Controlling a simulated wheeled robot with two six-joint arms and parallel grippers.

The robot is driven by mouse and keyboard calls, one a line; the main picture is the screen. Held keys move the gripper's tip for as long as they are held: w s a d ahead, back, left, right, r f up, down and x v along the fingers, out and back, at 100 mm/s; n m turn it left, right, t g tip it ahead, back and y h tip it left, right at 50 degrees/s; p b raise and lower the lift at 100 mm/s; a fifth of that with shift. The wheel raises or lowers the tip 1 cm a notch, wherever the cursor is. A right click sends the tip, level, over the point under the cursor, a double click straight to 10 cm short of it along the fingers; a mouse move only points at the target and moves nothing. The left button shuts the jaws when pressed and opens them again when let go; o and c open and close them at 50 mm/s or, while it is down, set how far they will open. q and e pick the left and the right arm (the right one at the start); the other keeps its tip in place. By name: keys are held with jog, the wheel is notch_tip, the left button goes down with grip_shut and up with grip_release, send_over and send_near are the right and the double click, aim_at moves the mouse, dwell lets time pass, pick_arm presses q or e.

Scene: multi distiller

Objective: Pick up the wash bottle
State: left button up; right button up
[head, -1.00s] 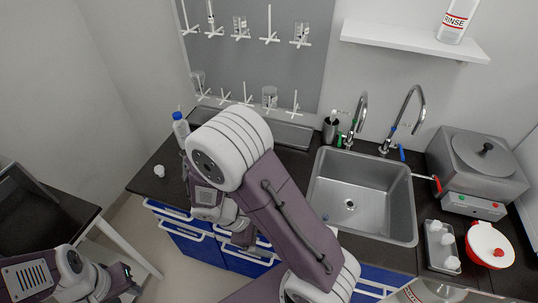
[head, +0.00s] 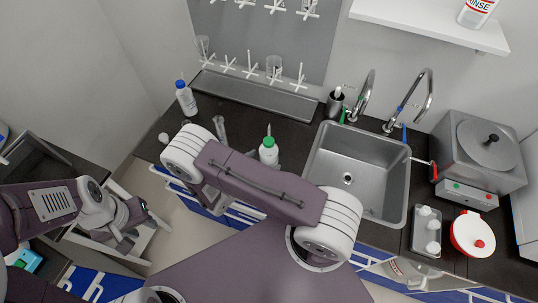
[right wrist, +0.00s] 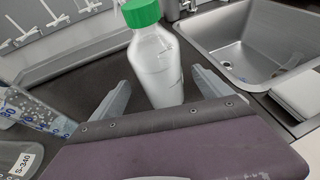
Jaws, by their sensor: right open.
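A white bottle with a green cap and thin nozzle, apparently the wash bottle (head: 268,153), stands upright on the dark counter left of the sink. My right arm hides its lower part in the head view. In the right wrist view the same bottle (right wrist: 158,65) stands ahead, between the two grey fingers of my right gripper (right wrist: 162,92). That gripper is open; the fingers appear apart from the bottle. My left gripper (head: 130,215) is low at the left, away from the counter; its finger opening is not clear.
A blue-capped bottle (head: 186,98) and a glass cylinder (head: 220,130) stand left of the green-capped bottle. The sink (head: 355,170) with faucets is to the right. A drying rack with a trough (head: 260,95) is behind. A RINSE bottle (head: 477,12) stands on the shelf.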

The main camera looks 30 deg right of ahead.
jog(key=x, duration=0.4)
jog(key=shift+r+p, duration=0.15)
jog(key=shift+p, duration=0.25)
jog(key=shift+d, duration=0.1)
jog(key=c, duration=0.8)
jog(key=shift+c, duration=1.4)
pick_arm(q)
jog(key=shift+r, duration=0.75)
